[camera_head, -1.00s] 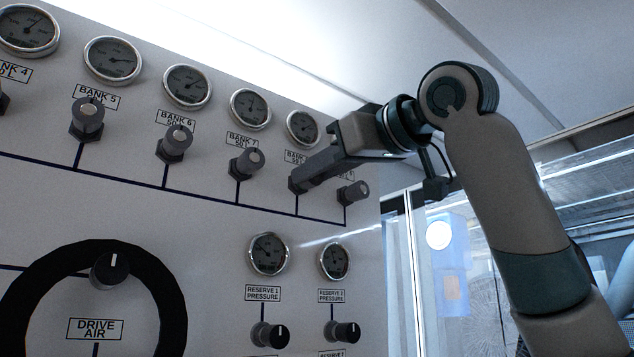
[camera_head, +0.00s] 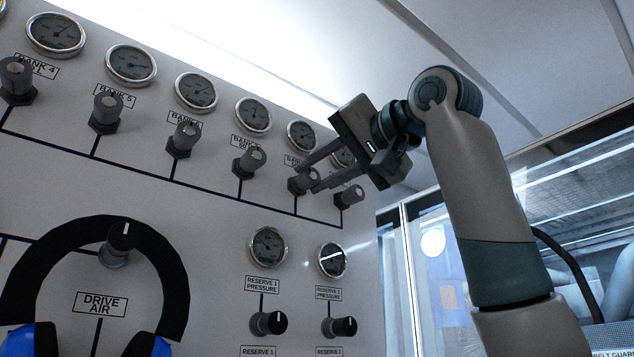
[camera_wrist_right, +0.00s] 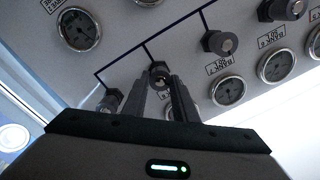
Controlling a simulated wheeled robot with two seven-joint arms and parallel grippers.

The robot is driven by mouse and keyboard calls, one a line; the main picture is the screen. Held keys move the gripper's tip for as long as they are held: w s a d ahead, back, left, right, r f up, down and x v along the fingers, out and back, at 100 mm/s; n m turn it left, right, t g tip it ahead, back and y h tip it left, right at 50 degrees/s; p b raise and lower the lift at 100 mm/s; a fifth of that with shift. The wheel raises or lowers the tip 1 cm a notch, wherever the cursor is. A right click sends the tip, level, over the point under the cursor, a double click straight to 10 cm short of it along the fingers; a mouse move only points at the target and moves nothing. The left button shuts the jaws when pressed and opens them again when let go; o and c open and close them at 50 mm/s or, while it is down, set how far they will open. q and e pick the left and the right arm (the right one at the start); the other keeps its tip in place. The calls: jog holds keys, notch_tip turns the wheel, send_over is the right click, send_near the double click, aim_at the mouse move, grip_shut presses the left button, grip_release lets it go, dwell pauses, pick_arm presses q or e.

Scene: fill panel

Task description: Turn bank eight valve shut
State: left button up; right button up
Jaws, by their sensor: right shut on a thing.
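The bank eight valve (camera_head: 304,181) is a dark knob on the light panel, below a round gauge and a partly hidden label. My right gripper (camera_head: 307,178) reaches it from the upper right, one finger on each side of the knob, shut on it. The right wrist view also shows the valve (camera_wrist_right: 160,76) between the two fingers of the right gripper (camera_wrist_right: 163,88). The knob's marking is hidden, so its turn cannot be read. My left gripper is not in view.
The bank seven valve (camera_head: 251,161) is just left, and another valve (camera_head: 349,196) is close to the right, near the lower finger. Gauges (camera_head: 302,135) run above the row.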

jog(key=m+b, duration=0.2)
jog(key=m, duration=0.1)
jog(key=shift+a+f+m, duration=0.1)
jog(key=shift+f+m, duration=0.2)
jog(key=shift+f, duration=0.1)
jog(key=shift+m, duration=0.5)
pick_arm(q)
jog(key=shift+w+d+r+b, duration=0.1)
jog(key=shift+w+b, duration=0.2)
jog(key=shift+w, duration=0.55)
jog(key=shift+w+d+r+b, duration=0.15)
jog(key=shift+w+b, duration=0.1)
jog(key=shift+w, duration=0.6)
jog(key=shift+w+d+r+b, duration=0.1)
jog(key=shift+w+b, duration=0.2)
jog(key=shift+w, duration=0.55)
pick_arm(e)
jog(key=shift+w+m, duration=0.1)
jog(key=shift+m, duration=1.4)
jog(key=o, duration=1)
jog(key=shift+r, duration=0.1)
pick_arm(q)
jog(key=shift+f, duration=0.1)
pick_arm(e)
jog(key=shift+t, duration=0.3)
